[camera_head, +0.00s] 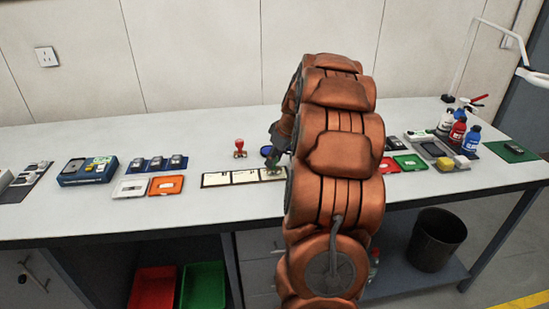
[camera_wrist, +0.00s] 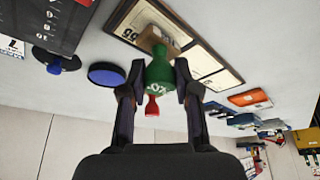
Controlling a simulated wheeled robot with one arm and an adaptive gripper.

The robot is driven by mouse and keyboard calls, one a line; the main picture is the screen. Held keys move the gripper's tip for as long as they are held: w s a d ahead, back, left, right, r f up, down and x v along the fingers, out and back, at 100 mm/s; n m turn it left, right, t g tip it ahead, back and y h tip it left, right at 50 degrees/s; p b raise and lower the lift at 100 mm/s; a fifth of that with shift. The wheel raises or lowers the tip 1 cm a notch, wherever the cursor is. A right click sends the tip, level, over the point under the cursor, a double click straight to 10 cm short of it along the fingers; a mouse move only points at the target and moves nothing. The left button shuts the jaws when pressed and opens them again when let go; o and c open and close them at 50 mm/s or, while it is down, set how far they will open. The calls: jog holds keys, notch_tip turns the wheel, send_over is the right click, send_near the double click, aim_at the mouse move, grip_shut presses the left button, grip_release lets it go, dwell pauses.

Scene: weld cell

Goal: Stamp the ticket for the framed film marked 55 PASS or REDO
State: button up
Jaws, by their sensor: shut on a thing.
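My gripper (camera_wrist: 157,92) is shut on a green stamp (camera_wrist: 160,72) with a wooden foot. The stamp is over the row of tickets, at the right-hand one in the head view (camera_head: 271,174). I cannot tell whether its foot touches the paper. A red stamp (camera_head: 239,148) stands behind the row and shows beyond the gripper in the wrist view (camera_wrist: 152,107). A round blue pad (camera_wrist: 107,75) lies beside it. White (camera_head: 130,187) and orange (camera_head: 166,185) frames lie to the left.
A blue device (camera_head: 87,172) and a dark tray of small items (camera_head: 157,163) stand on the left. Green (camera_head: 410,162) and red frames, bottles (camera_head: 457,134) and a sponge are right of my arm. Red and green bins (camera_head: 203,285) sit below. My arm hides the bench middle.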

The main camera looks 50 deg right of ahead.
jog(key=shift+f+b, duration=0.4)
jog(key=shift+f, duration=0.15)
dwell(1.3)
jog(key=shift+r, duration=0.1)
jog(key=shift+r+p, duration=0.35)
jog(key=shift+r, duration=3.05)
